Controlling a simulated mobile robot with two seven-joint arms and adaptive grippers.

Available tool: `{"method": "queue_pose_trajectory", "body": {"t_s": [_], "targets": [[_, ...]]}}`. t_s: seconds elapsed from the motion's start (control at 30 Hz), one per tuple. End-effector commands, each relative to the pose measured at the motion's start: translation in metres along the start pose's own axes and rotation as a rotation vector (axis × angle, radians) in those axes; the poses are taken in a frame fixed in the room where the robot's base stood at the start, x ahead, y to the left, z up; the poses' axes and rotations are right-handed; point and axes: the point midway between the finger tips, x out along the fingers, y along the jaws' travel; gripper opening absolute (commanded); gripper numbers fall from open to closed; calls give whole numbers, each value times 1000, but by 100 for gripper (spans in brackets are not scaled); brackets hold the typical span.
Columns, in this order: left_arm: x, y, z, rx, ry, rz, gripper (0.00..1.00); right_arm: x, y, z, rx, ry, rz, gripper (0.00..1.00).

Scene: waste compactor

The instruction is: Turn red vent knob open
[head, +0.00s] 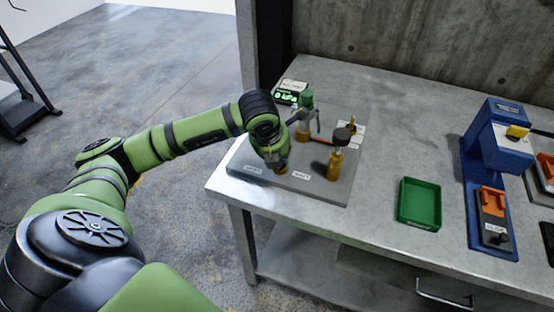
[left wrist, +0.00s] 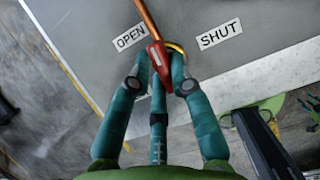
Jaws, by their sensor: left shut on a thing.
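The red vent knob (left wrist: 157,58) shows in the left wrist view between my left gripper's fingertips (left wrist: 162,72), with an orange-brown rod (left wrist: 145,18) reaching up the picture from it. The knob lies between the OPEN label (left wrist: 130,37) and the SHUT label (left wrist: 220,34). My left gripper is shut on the knob. A yellow curved edge shows beside the right fingertip. In the head view the left gripper (head: 279,160) points down at the front of the grey panel (head: 325,192) and hides the knob; a small brass part shows below it. My right gripper is not in view.
A green-topped fitting (head: 305,101) and a brass post with a dark cap (head: 342,136) stand on the panel close to the gripper. A lit display (head: 286,97) is behind. A green tray (head: 419,204) and blue device (head: 496,140) stand to the right.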

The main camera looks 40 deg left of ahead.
Motion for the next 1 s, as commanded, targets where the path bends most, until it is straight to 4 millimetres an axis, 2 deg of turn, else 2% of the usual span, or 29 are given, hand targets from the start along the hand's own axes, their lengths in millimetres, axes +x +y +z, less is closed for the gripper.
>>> {"method": "queue_pose_trajectory", "body": {"t_s": [0.67, 0.7, 0.73, 0.77, 1.0], "targets": [[-1, 0, 0, -61, -1, 24, 0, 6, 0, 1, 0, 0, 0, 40], [-1, 0, 0, -61, -1, 24, 29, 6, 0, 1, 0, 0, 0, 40], [-1, 0, 0, -61, -1, 24, 41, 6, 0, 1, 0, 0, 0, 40], [-1, 0, 0, -61, -1, 24, 45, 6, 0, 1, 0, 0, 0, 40], [0, 0, 0, -59, 0, 24, 45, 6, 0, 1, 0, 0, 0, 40]]}}
